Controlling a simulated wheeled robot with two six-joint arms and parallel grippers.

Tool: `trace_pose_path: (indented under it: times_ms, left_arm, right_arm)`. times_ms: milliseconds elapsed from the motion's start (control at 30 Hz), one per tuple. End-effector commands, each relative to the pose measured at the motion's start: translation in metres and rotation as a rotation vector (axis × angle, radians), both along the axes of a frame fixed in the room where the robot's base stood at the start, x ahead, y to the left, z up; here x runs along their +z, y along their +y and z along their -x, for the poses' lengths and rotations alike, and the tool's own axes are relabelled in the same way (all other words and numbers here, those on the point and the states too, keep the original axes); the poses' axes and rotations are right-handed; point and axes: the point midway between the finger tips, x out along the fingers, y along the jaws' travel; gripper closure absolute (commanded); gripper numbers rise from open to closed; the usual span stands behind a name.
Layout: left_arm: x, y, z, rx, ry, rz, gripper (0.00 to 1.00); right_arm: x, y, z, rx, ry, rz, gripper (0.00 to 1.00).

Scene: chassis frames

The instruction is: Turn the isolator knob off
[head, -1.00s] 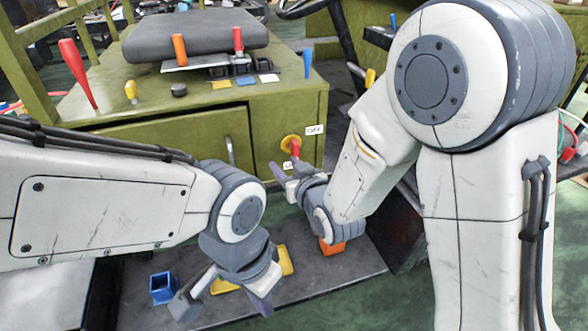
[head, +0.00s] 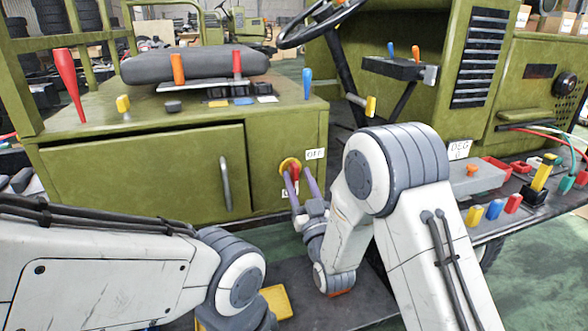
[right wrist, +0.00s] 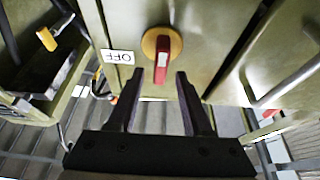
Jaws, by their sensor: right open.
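The isolator knob (head: 293,171) is a red handle on a round yellow plate on the green cabinet front. It also shows in the right wrist view (right wrist: 163,50). A white OFF label (head: 315,154) is beside the plate, up and right of it in the head view. My right gripper (head: 302,184) is open in front of the knob. In the right wrist view its fingers (right wrist: 160,76) point at the knob, with the red handle's end in the gap between the tips; contact is not clear. My left arm (head: 230,275) shows, but its jaws are below the frame.
A drawer or door handle (head: 226,184) is left of the knob. A blue lever (head: 307,83) stands on the cabinet's top right corner. A yellow block (head: 277,301) lies on the dark floor plate.

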Motion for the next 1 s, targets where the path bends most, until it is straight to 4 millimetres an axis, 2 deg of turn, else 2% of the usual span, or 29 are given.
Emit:
trace_pose_path:
  times_ms: [200, 567, 600, 700, 1000]
  left_arm:
    - [0.003, 0.0, 0.0, 0.0, 0.0, 0.0, 1.0]
    - [0.003, 0.0, 0.0, 0.0, 0.0, 0.0, 1.0]
    - [0.003, 0.0, 0.0, 0.0, 0.0, 0.0, 1.0]
    - [0.003, 0.0, 0.0, 0.0, 0.0, 0.0, 1.0]
    - [0.001, 0.0, 0.0, 0.0, 0.0, 0.0, 1.0]
  right_arm:
    - [0.01, 0.007, -0.023, 0.0, 0.0, 0.0, 0.5]
    - [0.011, 0.009, -0.027, 0.001, 0.002, 0.001, 0.5]
    - [0.011, 0.009, -0.027, 0.001, 0.002, 0.001, 0.65]
    - [0.011, 0.009, -0.027, 0.001, 0.002, 0.001, 1.0]
    - [0.011, 0.01, -0.027, 0.002, -0.002, 0.013, 1.0]
